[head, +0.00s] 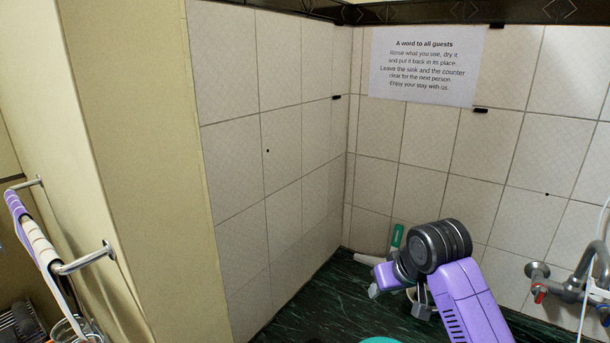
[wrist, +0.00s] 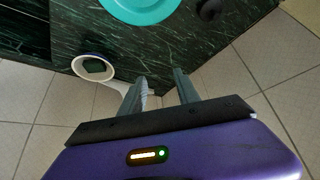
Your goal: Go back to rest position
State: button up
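My gripper (head: 422,304) hangs over the dark green marbled counter (head: 300,306) near the tiled corner, below my bent purple arm. In the wrist view my gripper (wrist: 160,82) has its two grey fingers apart, with counter edge and tile showing between them. I see nothing held. The counter also shows in the wrist view (wrist: 222,42).
A teal round dish (head: 381,340) is at the front; it shows in the wrist view (wrist: 138,7). A white-rimmed round vessel (wrist: 79,73) is left of the fingers. A tap (head: 565,285) is right. A towel (head: 35,243) hangs left. A paper notice (head: 425,66) is on the wall.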

jog(key=a+t+y, duration=0.2)
jog(key=a+t, duration=0.2)
jog(key=t, duration=0.2)
jog(key=s+m+t, duration=0.3)
jog(key=s+t, duration=0.1)
jog(key=s, duration=0.4)
jog(key=s+d+f+h, duration=0.1)
jog(key=s+d, duration=0.1)
jog(key=s, duration=1.9)
jog(key=s+d+f+n+g+h, duration=0.1)
jog(key=s+d+f+h, duration=0.1)
jog(key=s, duration=2)
jog(key=shift+d+b, duration=0.3)
jog(key=shift+d, duration=0.05)
